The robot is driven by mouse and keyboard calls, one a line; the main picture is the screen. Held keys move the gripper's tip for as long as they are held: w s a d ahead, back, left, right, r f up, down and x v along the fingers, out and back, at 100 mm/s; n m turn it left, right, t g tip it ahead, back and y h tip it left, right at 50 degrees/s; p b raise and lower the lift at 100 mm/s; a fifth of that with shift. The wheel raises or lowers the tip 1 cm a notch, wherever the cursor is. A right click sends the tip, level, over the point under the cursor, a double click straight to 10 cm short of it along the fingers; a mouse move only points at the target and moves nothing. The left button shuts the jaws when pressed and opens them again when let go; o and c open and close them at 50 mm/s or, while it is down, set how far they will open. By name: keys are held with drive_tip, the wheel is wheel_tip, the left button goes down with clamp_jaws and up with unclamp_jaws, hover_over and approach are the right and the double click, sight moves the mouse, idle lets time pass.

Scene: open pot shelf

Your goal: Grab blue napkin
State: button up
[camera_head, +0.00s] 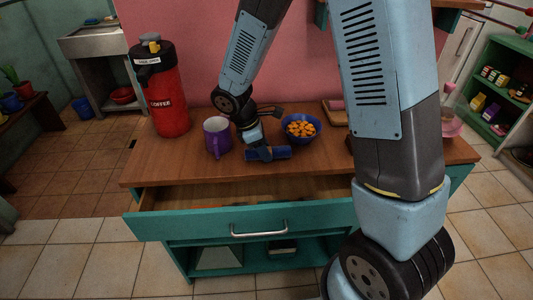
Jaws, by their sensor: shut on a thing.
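A blue napkin (272,154) shows at the end of my arm, above the front part of the wooden counter. My gripper (257,143) points down onto the napkin and is shut on it. The fingertips are mostly hidden, and I cannot tell whether the napkin touches the counter.
A purple mug (218,137) stands close on the left. A blue bowl of orange pieces (301,128) stands on the right. A red coffee flask (166,95) is at the counter's left end. The drawer (245,223) below is open. The counter's front left is clear.

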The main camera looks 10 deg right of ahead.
drive_tip(key=shift+c, duration=0.7)
